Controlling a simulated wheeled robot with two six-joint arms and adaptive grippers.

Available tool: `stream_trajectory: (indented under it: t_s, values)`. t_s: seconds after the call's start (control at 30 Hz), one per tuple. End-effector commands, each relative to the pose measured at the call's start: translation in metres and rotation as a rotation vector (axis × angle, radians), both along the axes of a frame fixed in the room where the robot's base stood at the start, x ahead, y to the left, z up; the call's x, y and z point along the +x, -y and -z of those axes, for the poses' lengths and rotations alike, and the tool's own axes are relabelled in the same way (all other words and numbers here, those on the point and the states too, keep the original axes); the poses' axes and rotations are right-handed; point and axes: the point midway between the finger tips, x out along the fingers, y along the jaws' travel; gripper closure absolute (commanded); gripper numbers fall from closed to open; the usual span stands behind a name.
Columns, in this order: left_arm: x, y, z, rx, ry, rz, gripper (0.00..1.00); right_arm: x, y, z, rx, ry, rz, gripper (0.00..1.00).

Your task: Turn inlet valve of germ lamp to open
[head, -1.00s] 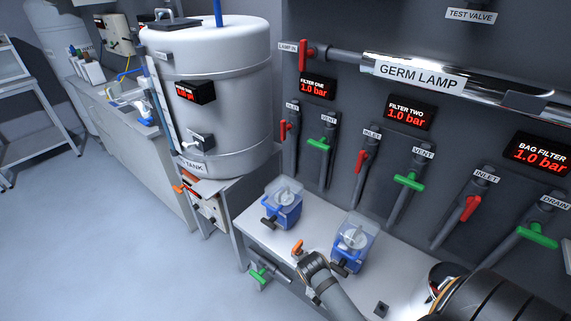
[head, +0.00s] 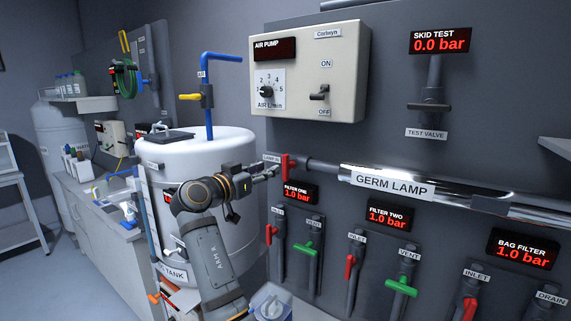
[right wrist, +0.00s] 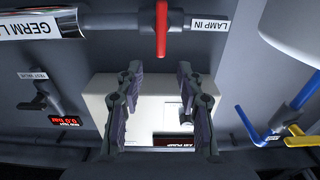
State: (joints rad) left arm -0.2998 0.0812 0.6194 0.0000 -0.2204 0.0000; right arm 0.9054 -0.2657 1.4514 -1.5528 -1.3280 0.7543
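The germ lamp's inlet valve has a red lever (head: 285,167) beside the LAMP IN label (head: 271,158). The lever stands upright, crosswise to the lamp pipe. My right gripper (head: 268,173) is just left of the lever in the head view, its fingers pointing at it. In the right wrist view, which is upside down, my right gripper (right wrist: 158,75) is open and empty. The red lever (right wrist: 161,30) lies beyond the fingertips, roughly centred between them and apart from them. The germ lamp (head: 436,194) is a shiny horizontal tube. My left gripper is out of view.
The white tank (head: 205,147) stands behind my right arm. The air pump box (head: 345,75) is above the valve. Below are the FILTER ONE display (head: 296,193) and a red inlet lever (head: 269,234) beside a green vent lever (head: 306,249).

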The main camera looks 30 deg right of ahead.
Motion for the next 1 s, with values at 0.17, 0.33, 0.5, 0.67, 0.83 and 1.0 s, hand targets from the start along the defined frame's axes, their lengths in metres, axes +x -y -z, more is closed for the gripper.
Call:
stream_trajectory:
  t_s: [0.17,0.33,0.5,0.67,0.83,1.0]
  values:
    - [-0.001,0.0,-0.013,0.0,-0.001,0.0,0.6,0.006,0.017,-0.004,-0.004,-0.004,0.003,0.62]
    - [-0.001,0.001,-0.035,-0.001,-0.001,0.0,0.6,0.02,0.052,-0.006,-0.004,-0.005,0.004,0.62]
    - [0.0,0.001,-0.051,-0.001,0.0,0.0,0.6,0.032,0.081,-0.004,-0.002,-0.006,0.001,0.62]
    - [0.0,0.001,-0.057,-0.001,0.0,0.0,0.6,0.039,0.095,-0.001,-0.001,-0.004,0.0,0.62]
    - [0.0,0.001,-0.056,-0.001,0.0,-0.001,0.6,0.04,0.098,0.002,0.001,-0.004,-0.002,0.62]
    - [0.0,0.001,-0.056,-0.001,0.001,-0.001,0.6,0.04,0.097,0.002,0.001,-0.004,-0.001,0.68]
